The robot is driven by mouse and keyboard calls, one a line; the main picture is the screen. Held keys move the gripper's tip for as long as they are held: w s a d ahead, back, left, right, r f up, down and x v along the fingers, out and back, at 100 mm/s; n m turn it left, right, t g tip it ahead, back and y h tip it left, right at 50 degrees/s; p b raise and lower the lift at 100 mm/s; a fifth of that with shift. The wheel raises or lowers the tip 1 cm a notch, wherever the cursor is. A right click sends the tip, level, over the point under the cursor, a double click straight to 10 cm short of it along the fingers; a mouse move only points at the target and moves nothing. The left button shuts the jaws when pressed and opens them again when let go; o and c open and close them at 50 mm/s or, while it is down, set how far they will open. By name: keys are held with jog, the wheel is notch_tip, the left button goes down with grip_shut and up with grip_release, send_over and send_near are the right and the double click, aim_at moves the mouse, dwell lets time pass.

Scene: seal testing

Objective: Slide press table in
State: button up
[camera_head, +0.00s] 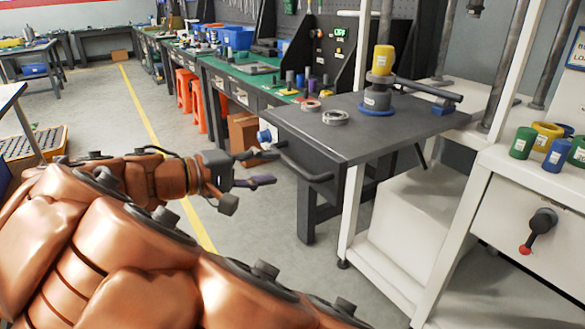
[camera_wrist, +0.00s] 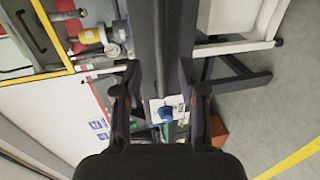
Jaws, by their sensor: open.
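The press table (camera_head: 355,143) is a dark grey slab that juts out from the white press frame. A dark bar handle (camera_head: 306,168) runs along its near left edge. My gripper (camera_head: 262,168) is open just left of the handle, with its fingers pointing toward it. They look empty; I cannot tell whether they touch the bar. In the wrist view, my open gripper (camera_wrist: 163,103) has a finger on each side, and a broad dark bar or table edge runs above them. A yellow and grey cylinder stack (camera_head: 379,80) stands on the table on a blue ring.
Two small rings, one of them the grey ring (camera_head: 336,118), lie on the table. Green, yellow and blue parts (camera_head: 556,155) sit on the white cabinet at right. Orange stools (camera_head: 190,98) stand by the back workbench (camera_head: 250,80). The floor left of the table is open.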

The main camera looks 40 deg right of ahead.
aim_at(289, 165)
jog(key=shift+b+x, duration=0.45)
jog(key=shift+x, duration=2.8)
grip_shut()
